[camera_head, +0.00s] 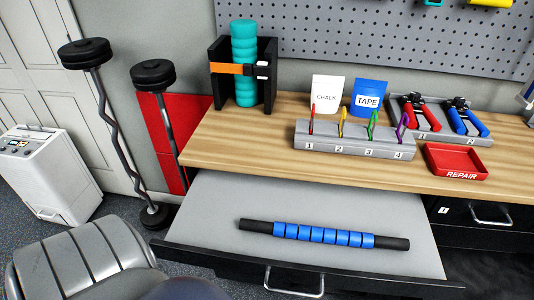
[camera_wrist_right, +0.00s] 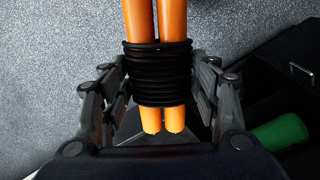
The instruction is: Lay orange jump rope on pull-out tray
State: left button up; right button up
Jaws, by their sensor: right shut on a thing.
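The orange jump rope (camera_wrist_right: 158,20) shows in the right wrist view as two orange handles side by side, with black cord wound around them. My right gripper (camera_wrist_right: 157,72) is shut on this bundle, with a finger on each side of the cord. The pull-out tray (camera_head: 330,205) is out below the bench top in the head view, with a grey surface and a black front with a handle. A black roller stick with blue segments (camera_head: 320,235) lies across it. Neither gripper nor the rope shows in the head view. My left gripper is not in view.
The wooden bench top (camera_head: 240,140) holds a teal roller in a black stand (camera_head: 244,60), a numbered clip rack (camera_head: 350,140), hand grippers (camera_head: 465,120) and a red REPAIR tray (camera_head: 455,160). Behind the roller stick, the pull-out tray is bare. A green object (camera_wrist_right: 278,134) shows in the wrist view.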

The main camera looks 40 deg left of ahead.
aim_at(212, 220)
jog(key=k+j, duration=0.15)
jog(key=j, duration=0.2)
jog(key=k+j, duration=0.1)
jog(key=j, duration=0.3)
jog(key=k+j+z, duration=0.1)
jog(key=j, duration=0.25)
jog(key=k+j, duration=0.15)
jog(key=j, duration=0.2)
jog(key=k+j, duration=0.15)
jog(key=j, duration=0.25)
jog(key=k+j, duration=0.15)
jog(key=j, duration=0.2)
jog(key=z, duration=0.05)
